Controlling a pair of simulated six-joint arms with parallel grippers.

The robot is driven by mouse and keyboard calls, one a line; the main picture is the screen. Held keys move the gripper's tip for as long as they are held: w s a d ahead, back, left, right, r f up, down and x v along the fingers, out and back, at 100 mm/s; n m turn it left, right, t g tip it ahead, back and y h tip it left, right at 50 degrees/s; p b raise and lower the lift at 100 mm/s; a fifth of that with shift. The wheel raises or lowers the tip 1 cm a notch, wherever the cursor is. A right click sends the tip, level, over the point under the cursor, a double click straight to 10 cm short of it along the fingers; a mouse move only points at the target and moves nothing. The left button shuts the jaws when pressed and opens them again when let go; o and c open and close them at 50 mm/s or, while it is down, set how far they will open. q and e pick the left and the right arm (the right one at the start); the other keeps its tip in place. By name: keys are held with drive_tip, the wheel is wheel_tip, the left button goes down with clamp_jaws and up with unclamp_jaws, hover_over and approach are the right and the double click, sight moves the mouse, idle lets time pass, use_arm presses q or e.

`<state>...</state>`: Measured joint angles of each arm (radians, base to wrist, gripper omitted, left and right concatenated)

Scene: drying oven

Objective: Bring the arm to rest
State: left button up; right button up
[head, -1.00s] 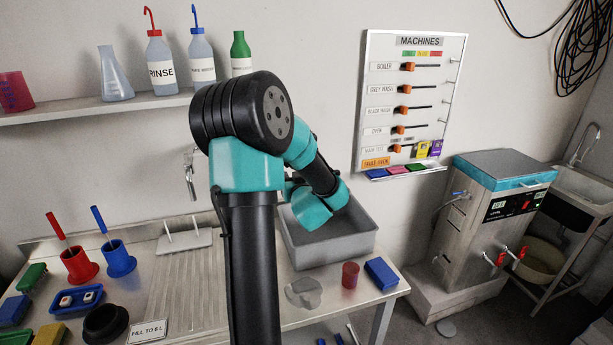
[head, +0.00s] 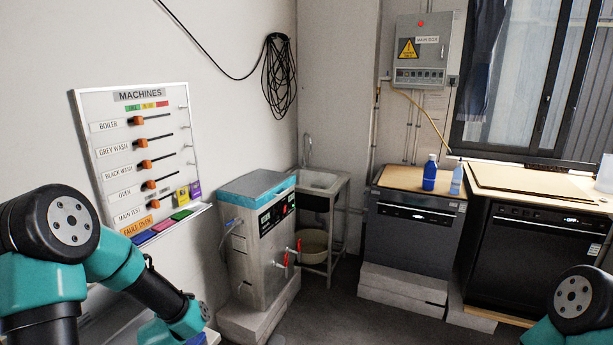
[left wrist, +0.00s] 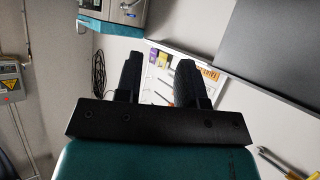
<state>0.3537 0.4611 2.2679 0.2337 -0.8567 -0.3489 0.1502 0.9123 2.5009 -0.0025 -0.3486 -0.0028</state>
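My left arm (head: 110,265) comes in from the left of the head view, bent at a teal and black joint, its far end low near the bench edge. The gripper itself cannot be made out there. In the left wrist view my left gripper (left wrist: 158,72) shows two black fingers standing apart with nothing between them. The wall board shows beyond the fingers. My right arm (head: 575,305) shows only as a teal and black joint at the lower right of the head view; its gripper is out of view.
The machines board (head: 145,165) hangs on the wall beside my left arm. A steel boiler (head: 255,245) stands on a plinth, with a sink (head: 320,180) behind it. Two dark front-loading machines (head: 410,245) (head: 530,265) stand at right. A blue bottle (head: 430,175) stands on one. Floor between is clear.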

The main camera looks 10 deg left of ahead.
use_arm(q)
drive_tip(key=d+f+m+g+h, duration=0.1)
drive_tip(key=d+f+m+h, duration=0.1)
drive_tip(key=d+f+h, duration=0.5)
drive_tip(key=s+d+f+m+g+h, duration=0.1)
drive_tip(key=s+d+f+g, duration=0.4)
drive_tip(key=s+d+f, duration=0.3)
drive_tip(key=s+d+f+m+g+h, duration=0.1)
drive_tip(key=s+d+f+g, duration=0.3)
drive_tip(key=s+d+f, duration=0.4)
drive_tip(key=s+d, duration=0.1)
drive_tip(key=d, duration=0.3)
drive_tip(key=shift+s+d+g, duration=0.15)
drive_tip(key=shift+s+g, duration=0.1)
drive_tip(key=shift+g, duration=0.15)
